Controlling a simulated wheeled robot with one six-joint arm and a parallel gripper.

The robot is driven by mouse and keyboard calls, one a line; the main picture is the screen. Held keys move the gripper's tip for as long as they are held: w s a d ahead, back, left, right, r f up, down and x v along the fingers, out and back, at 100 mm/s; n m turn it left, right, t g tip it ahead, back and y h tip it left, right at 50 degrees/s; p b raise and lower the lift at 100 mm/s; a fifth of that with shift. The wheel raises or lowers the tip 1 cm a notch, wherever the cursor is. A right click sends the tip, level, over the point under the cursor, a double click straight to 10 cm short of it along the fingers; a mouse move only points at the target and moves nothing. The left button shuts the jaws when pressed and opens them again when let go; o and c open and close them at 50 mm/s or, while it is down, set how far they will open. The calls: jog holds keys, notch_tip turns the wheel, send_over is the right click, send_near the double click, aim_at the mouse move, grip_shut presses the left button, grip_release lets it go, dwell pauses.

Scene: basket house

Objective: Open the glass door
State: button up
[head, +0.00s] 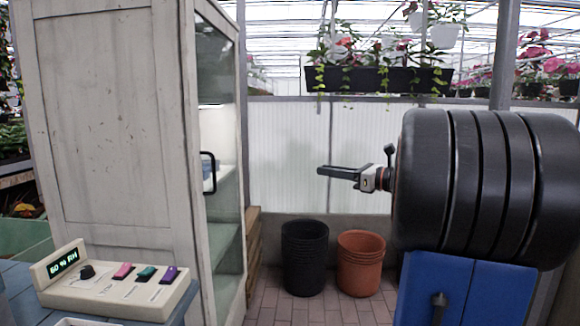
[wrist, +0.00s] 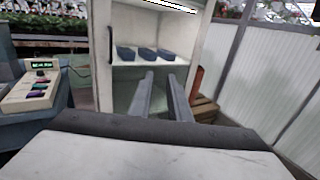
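The glass door (head: 224,225) is on the front of a tall, worn white cabinet (head: 110,120). It looks closed in the head view, where I see it at a steep angle. Its black handle (head: 209,172) stands out from the door's near edge; in the wrist view the handle (wrist: 110,45) is at the left edge of the door. My gripper (head: 321,170) is right of the handle and apart from it. In the wrist view my gripper (wrist: 161,76) has its two fingers spread with a gap between them, holding nothing.
A control box (head: 115,282) with a display, a knob and coloured switches sits on a blue table at left. Black pots (head: 304,258) and terracotta pots (head: 360,262) stand on the brick floor. Dark trays (wrist: 145,54) rest on a cabinet shelf. A wooden crate (wrist: 204,109) is beside the cabinet.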

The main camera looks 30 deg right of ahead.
jog(key=shift+v, duration=1.7)
